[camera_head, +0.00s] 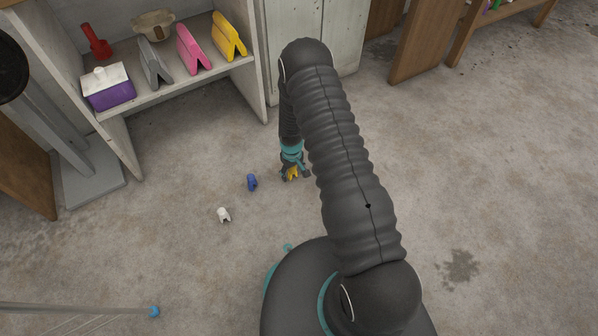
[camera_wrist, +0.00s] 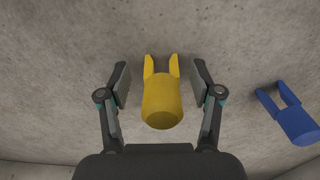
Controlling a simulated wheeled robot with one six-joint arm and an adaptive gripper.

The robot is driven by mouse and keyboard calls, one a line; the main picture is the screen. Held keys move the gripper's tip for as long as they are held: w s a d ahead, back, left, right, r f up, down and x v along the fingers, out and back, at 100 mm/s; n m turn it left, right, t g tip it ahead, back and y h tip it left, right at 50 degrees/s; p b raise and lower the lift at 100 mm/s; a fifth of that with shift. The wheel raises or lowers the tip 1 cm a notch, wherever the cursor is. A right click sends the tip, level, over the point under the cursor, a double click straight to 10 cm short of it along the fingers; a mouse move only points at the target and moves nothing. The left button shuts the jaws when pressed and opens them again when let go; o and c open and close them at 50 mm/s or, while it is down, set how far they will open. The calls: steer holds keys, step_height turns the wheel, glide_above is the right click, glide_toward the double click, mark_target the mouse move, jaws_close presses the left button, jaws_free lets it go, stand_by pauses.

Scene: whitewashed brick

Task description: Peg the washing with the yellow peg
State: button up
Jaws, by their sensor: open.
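The yellow peg (camera_wrist: 161,101) stands between the two open fingers of my gripper (camera_wrist: 160,84) in the wrist view, with a gap on each side. Its two prongs point up the picture. In the head view the yellow peg (camera_head: 292,173) shows at the tip of my gripper (camera_head: 294,175), low over the concrete floor and partly hidden by the fingers. I cannot tell whether the peg touches the floor. At the lower left of the head view is part of a rack with thin lines (camera_head: 75,309) and a blue end cap. No washing shows.
A blue peg (camera_head: 252,182) and a white peg (camera_head: 224,215) lie on the floor left of my gripper; the blue peg (camera_wrist: 297,123) is also right in the wrist view. A shelf (camera_head: 180,82) with several items stands at upper left. Floor at right is clear.

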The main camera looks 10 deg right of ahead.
steer(key=c, duration=1.1)
steer(key=shift+c, duration=0.2)
steer(key=shift+r, duration=0.1)
